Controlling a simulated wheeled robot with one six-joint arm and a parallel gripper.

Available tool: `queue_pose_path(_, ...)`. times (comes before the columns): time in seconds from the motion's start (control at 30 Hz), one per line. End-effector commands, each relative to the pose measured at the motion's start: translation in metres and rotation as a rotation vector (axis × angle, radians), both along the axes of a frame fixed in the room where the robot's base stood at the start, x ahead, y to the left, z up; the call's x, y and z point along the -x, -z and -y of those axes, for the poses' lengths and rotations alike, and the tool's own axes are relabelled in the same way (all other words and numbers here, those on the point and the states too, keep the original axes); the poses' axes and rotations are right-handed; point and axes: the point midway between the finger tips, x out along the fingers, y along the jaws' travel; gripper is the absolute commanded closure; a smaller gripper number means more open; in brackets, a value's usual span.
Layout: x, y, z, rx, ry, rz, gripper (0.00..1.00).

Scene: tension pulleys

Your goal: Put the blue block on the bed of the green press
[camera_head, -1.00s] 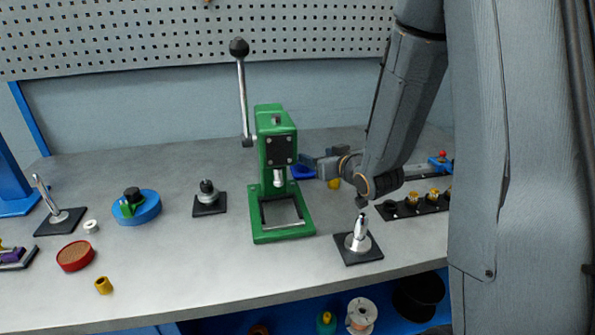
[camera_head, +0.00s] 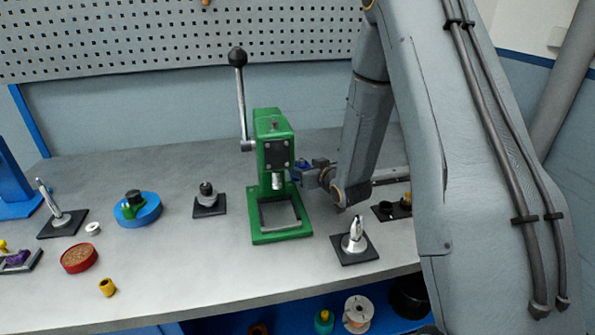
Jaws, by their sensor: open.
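The green press (camera_head: 272,165) stands upright near the middle of the bench, its lever raised at the left. Its bed (camera_head: 281,213), a frame low at the front, holds nothing that I can see. My gripper (camera_head: 304,173) is open, just right of the press column and behind the bed. A small blue thing (camera_head: 301,164) shows at my gripper, partly hidden by it and the press. I cannot tell whether it is the blue block, or whether it lies between the fingers.
A metal post on a black plate (camera_head: 354,243) stands right of the bed. A black-knobbed fixture (camera_head: 208,198) stands left of the press. A blue round fixture (camera_head: 140,209), red dish (camera_head: 79,258) and yellow bushing (camera_head: 107,287) are farther left. The bench front is mostly clear.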

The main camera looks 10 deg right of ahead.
Motion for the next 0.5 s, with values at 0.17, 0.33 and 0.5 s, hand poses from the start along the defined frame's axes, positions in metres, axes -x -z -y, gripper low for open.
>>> queue_pose_path(0.17, -0.0042, 0.0015, -0.0008, 0.0, 0.0, 0.0, 0.42)
queue_pose_path(0.33, -0.004, 0.0014, -0.0009, 0.0, 0.0, 0.0, 0.5)
queue_pose_path(0.5, -0.0039, 0.0013, -0.0013, 0.0, -0.001, 0.0, 0.79)
